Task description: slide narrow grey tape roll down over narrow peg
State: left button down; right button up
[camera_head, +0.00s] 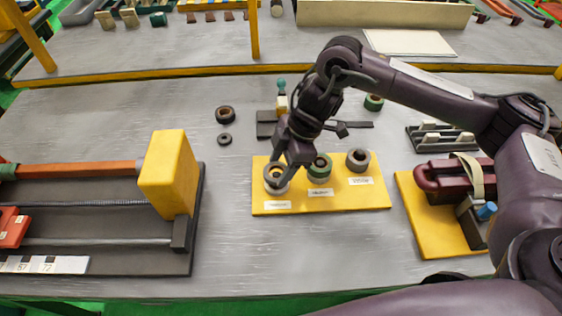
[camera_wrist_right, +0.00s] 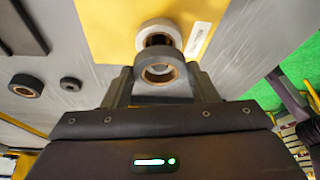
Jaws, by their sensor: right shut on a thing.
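My right gripper (camera_head: 279,170) is over the left position of the yellow board (camera_head: 300,207), and its two fingers (camera_wrist_right: 160,82) are shut on a grey tape roll with a tan core. The held grey tape roll (camera_wrist_right: 159,76) shows between the fingertips in the wrist view. Beyond it is a pale roll (camera_wrist_right: 160,28) on the board, partly overlapped by the held roll. In the head view the two rolls look nearly stacked; I cannot tell whether they touch. The narrow peg cannot be made out clearly. My left gripper is not in view.
A green roll (camera_head: 320,160) and a grey-brown roll (camera_head: 358,157) occupy the board's other positions. A dark roll (camera_head: 225,114) and a small dark ring (camera_head: 224,139) lie behind left. A yellow block (camera_head: 167,175) stands left. A maroon fixture (camera_head: 447,180) stands right.

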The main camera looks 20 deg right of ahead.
jog(key=shift+f, duration=0.45)
jog(key=o, duration=1)
jog(key=shift+o, duration=0.2)
jog(key=v, duration=0.7)
jog(key=shift+d+r, duration=0.2)
jog(key=shift+r, duration=0.15)
jog(key=shift+s+f, duration=0.1)
